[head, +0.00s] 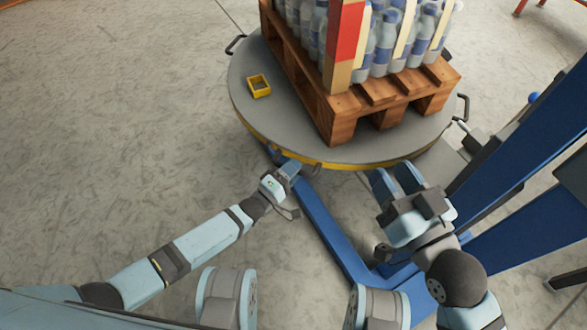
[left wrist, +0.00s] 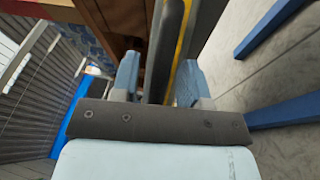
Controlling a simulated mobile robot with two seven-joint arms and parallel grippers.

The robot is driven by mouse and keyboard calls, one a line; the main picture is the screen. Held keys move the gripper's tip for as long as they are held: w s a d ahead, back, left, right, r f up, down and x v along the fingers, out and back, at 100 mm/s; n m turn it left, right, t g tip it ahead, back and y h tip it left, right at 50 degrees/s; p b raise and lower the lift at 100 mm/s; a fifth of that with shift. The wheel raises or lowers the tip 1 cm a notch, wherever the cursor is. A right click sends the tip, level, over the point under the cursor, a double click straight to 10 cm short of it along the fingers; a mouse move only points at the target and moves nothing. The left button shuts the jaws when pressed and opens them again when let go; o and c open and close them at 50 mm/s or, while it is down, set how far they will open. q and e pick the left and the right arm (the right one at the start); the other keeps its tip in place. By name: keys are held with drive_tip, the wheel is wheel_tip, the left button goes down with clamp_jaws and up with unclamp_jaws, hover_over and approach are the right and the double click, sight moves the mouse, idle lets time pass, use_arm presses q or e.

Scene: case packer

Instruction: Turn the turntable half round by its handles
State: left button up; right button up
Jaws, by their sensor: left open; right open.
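The turntable (head: 262,110) is a round grey disc with a yellow edge. It carries a wooden pallet (head: 345,120) of bottles. One dark handle (head: 236,44) shows at its far left rim and another handle (head: 463,107) at its right rim. My left gripper (head: 289,168) is open at the near rim. In the left wrist view a dark bar, seemingly a handle (left wrist: 172,45), runs between the open fingers (left wrist: 160,82), with the yellow edge behind; contact cannot be told. My right gripper (head: 397,178) is open and empty, just off the near right rim.
A small yellow box (head: 259,85) lies on the turntable's left part. A red and tan post (head: 343,45) stands at the pallet's corner. Blue beams (head: 525,130) rise at the right, and a blue floor beam (head: 325,225) runs below the grippers. The floor at left is clear.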

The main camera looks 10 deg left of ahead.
use_arm(q)
drive_tip(key=p+v, duration=0.2)
drive_tip(key=v, duration=0.5)
drive_tip(key=shift+s, duration=0.2)
use_arm(e)
wheel_tip(320, 180, up, 3)
drive_tip(key=shift+s+d+f+t, duration=0.1)
drive_tip(key=shift+s+f+t, duration=0.1)
drive_tip(key=shift+t, duration=0.5)
drive_tip(key=shift+w, duration=0.1)
